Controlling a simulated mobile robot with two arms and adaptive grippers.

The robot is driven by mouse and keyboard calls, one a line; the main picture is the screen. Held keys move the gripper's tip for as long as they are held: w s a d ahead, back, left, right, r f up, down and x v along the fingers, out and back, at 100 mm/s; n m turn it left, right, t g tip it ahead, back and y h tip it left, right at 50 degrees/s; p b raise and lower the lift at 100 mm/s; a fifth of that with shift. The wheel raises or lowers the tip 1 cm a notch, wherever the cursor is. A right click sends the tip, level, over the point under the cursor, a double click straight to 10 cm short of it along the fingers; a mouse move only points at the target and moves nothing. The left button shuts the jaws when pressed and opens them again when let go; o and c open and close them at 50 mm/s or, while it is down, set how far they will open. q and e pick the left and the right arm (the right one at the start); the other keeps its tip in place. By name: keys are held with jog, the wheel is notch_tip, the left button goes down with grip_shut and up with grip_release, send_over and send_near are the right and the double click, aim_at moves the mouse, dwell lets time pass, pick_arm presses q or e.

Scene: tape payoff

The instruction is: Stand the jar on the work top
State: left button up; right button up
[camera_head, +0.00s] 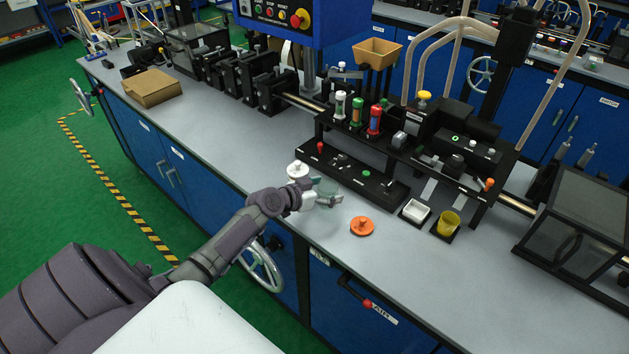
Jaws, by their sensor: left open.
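A see-through greenish jar (326,187) is at the work top (250,166), right at the fingers of my left gripper (325,200). My left gripper is open, and its fingers are beside or around the jar; I cannot tell whether they touch it. The gripper hides part of the jar, so I cannot tell whether its base rests on the work top. My left arm reaches in from the lower left over the front edge. My right gripper is not in view.
An orange disc with a knob (362,227) lies right of my gripper. A white round piece (298,170) is just behind it. A black machine base (350,175) stands behind. Work top left of the gripper is clear.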

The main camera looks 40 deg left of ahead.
pick_arm(q)
jog(key=b+v, duration=0.1)
jog(key=v, duration=1.1)
jog(key=shift+f, duration=0.1)
dwell(0.4)
